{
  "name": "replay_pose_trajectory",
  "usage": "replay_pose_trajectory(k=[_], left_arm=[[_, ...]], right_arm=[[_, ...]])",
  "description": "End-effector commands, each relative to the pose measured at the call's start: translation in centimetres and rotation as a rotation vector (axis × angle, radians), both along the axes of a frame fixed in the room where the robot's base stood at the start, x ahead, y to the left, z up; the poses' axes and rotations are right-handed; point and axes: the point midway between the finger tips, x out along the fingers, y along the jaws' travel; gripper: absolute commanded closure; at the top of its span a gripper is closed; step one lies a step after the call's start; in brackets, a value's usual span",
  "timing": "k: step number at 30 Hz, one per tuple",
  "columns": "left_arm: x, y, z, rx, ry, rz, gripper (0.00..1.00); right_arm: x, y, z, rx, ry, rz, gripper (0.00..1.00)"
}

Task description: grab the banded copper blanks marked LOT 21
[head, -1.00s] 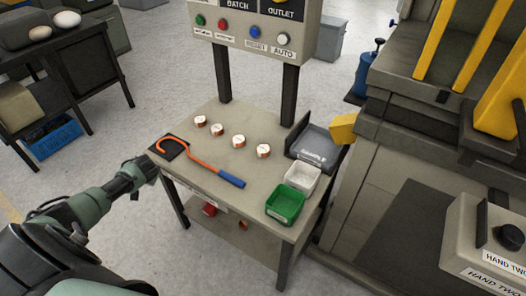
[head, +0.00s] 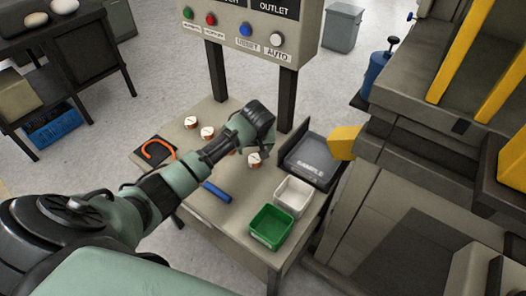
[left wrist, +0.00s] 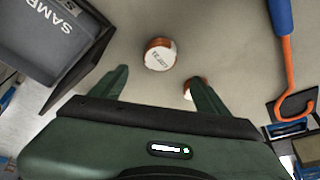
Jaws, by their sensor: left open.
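Several small copper blanks with white labelled tops stand in a row on the table. In the head view, one blank (head: 191,122) is at the far left, another (head: 208,133) beside it, and one (head: 255,158) stands nearest the black tray. My left arm hides most of another between them. My left gripper (head: 258,118) is above the row. In the left wrist view it is open and empty (left wrist: 163,92). One blank (left wrist: 160,54) stands ahead of the fingers, its label starting with LOT, the number unclear. Another blank (left wrist: 190,86) is partly hidden by the right-hand finger.
An orange hook (head: 158,150) with a blue handle (head: 216,191) lies partly under my arm in the head view. A dark SAMPLE tray (head: 308,168), a white bin (head: 293,195) and a green bin (head: 271,226) line the table's right side. A control panel on posts (head: 286,98) rises behind.

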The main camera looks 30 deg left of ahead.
Motion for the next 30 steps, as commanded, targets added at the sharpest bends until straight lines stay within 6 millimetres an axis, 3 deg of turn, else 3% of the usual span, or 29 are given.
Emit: replay_pose_trajectory(k=[5,14,20,28,30], left_arm=[[0.4,-0.8,-1.0,-0.016,0.002,0.000,0.24],[0.8,0.4,-4.6,-0.014,0.003,-0.001,0.24],[1.4,1.0,-7.0,-0.015,0.001,-0.001,0.24],[1.5,1.1,-7.3,-0.015,-0.002,-0.002,0.24],[1.5,1.1,-7.3,-0.015,-0.002,-0.002,0.41]], right_arm=[[0.2,0.1,-0.1,0.001,-0.003,0.001,0.64],[-2.7,0.2,-0.2,0.001,0.037,0.002,0.64],[-1.9,0.3,-0.5,0.002,0.027,0.002,0.64],[-0.9,0.4,-0.4,0.004,0.012,0.001,0.64],[-0.9,0.4,-0.4,0.003,0.012,0.001,0.64]])
